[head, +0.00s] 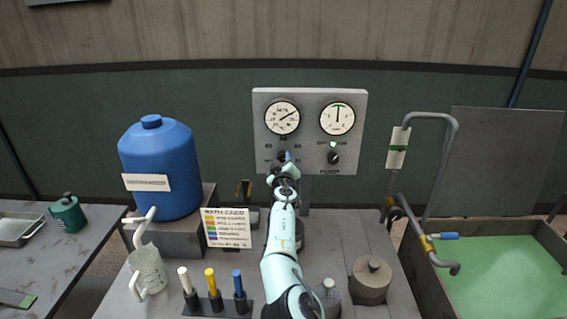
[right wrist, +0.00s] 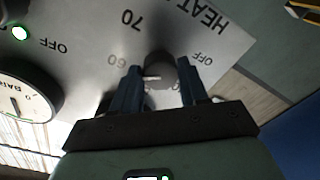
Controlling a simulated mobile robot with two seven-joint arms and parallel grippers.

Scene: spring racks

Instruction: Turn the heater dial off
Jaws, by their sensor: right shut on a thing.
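The grey control panel (head: 310,160) stands at the back with two round gauges. The heater dial (right wrist: 160,68) is a dark round knob under the left gauge. In the right wrist view, it has a white mark, with 60, 70 and OFF printed around it. Which setting the mark points to is not clear. My right gripper (head: 286,158) is at the dial, its fingers (right wrist: 157,88) on either side of the knob and shut on it. In the head view my gripper mostly hides the dial. My left gripper is not in view.
A second dark knob (head: 334,157), the pump's, sits right of the heater dial. A blue tank (head: 160,165) stands left, with a card (head: 228,228) and colored sticks (head: 211,284) in front. A lidded grey pot (head: 370,279) and a bent pipe (head: 450,150) are right.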

